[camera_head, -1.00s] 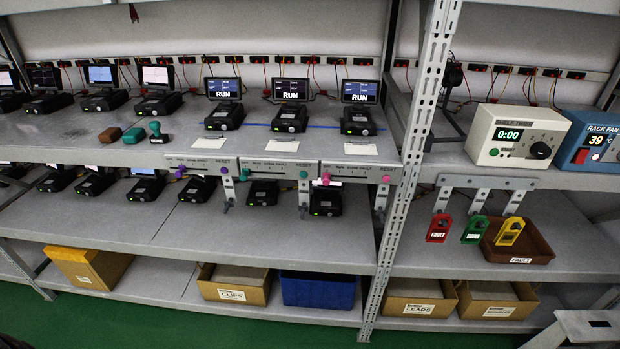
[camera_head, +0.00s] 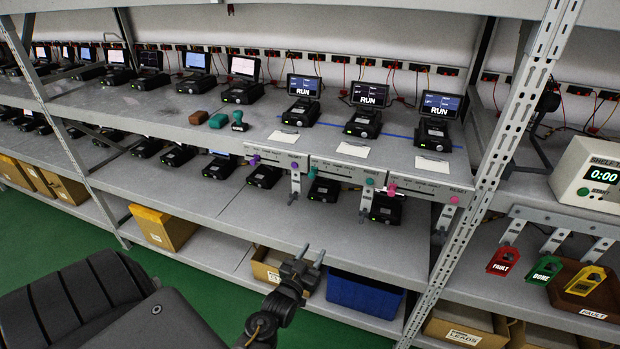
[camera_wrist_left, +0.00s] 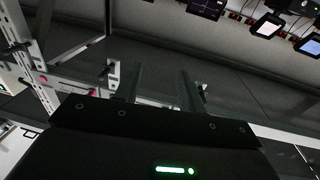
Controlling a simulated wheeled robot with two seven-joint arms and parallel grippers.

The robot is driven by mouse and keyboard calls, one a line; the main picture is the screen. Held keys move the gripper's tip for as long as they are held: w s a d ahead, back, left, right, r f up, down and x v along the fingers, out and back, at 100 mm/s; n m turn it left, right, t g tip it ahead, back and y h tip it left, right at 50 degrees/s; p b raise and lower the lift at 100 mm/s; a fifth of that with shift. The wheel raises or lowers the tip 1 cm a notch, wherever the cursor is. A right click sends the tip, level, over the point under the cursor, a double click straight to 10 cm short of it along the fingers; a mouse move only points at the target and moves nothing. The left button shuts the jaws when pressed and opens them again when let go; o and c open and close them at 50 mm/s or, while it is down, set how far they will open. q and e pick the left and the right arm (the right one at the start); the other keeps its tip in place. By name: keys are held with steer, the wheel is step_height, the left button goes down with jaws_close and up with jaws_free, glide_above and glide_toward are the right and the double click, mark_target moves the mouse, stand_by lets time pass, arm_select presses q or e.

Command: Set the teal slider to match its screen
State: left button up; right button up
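The teal slider knob (camera_head: 312,173) sits near the left end of the middle slider panel (camera_head: 342,172) on the shelf's front edge. A teal button (camera_head: 370,181) is at that panel's right. The middle screen (camera_head: 369,95) above reads RUN; its smaller text is illegible. My left gripper (camera_head: 311,256) is below and in front of the panels, apart from them, in front of the lowest shelf. In the left wrist view its two fingers (camera_wrist_left: 157,88) are apart with nothing between them. My right gripper is not in view.
A purple slider (camera_head: 253,161) is left of the teal one, a pink slider (camera_head: 391,189) right. Brackets hang below the panels. A perforated rack post (camera_head: 500,140) stands at right. A blue bin (camera_head: 364,296) and a cardboard bin (camera_head: 267,266) are near my left gripper.

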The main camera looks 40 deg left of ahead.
mark_target(311, 176)
arm_select(q)
steer(key=s+a+r+n+t+y, duration=0.1)
steer(key=a+r+t+y, duration=0.1)
steer(key=r, duration=0.6)
steer(key=a+r+t+y, duration=0.1)
steer(key=a+r, duration=0.2)
steer(key=r, duration=0.5)
steer(key=p+x, duration=0.2)
steer(key=x, duration=0.2)
steer(key=p+x, duration=0.2)
steer(key=x, duration=0.3)
steer(key=shift+w+d, duration=0.15)
steer(key=shift+d, duration=0.05)
steer(key=shift+w+a+r, duration=0.2)
steer(key=shift+w+a, duration=0.05)
steer(key=shift+w, duration=0.35)
jaws_close()
